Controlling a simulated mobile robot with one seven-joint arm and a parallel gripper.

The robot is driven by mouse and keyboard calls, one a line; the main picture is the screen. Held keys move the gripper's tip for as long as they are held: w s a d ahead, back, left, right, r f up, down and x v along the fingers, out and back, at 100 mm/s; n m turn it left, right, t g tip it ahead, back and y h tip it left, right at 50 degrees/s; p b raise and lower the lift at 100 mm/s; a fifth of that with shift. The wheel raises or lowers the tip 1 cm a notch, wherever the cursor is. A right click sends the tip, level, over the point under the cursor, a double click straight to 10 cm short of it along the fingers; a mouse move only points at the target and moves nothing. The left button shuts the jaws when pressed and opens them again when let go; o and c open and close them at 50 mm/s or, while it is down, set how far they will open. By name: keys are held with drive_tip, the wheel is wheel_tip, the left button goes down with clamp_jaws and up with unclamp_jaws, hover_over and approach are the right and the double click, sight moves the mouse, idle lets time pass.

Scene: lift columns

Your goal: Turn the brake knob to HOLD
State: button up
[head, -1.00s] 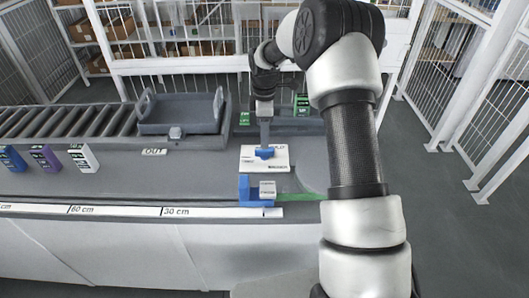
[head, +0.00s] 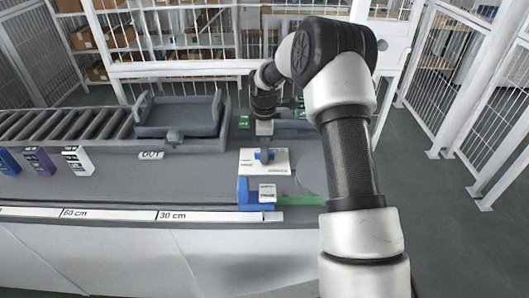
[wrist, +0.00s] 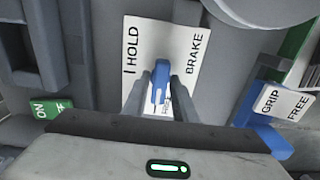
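The blue brake knob (wrist: 160,80) stands on a white plate (wrist: 185,45) marked HOLD on its left and BRAKE on its right in the wrist view. A line mark is beside HOLD. The knob's long side runs up and down in that view. My gripper (wrist: 161,86) has one finger on each side of the knob, close against it, and looks shut on it. Lettering below the knob is partly hidden by the fingers. In the head view the knob (head: 263,156) and plate (head: 280,168) lie under my gripper (head: 264,147).
A blue fixture (head: 243,191) with a GRIP/FREE label (wrist: 283,102) stands in front of the plate. A green ON label (wrist: 50,108) is on the other side. A grey tray (head: 180,115) and several coloured boxes stand left. The counter between is clear.

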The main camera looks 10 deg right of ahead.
idle(0.4)
drive_tip(key=m, duration=0.4)
drive_tip(key=shift+m+b, duration=0.35)
drive_tip(key=shift+m, duration=0.85)
drive_tip(key=m, duration=0.6)
drive_tip(key=shift+m, duration=0.3)
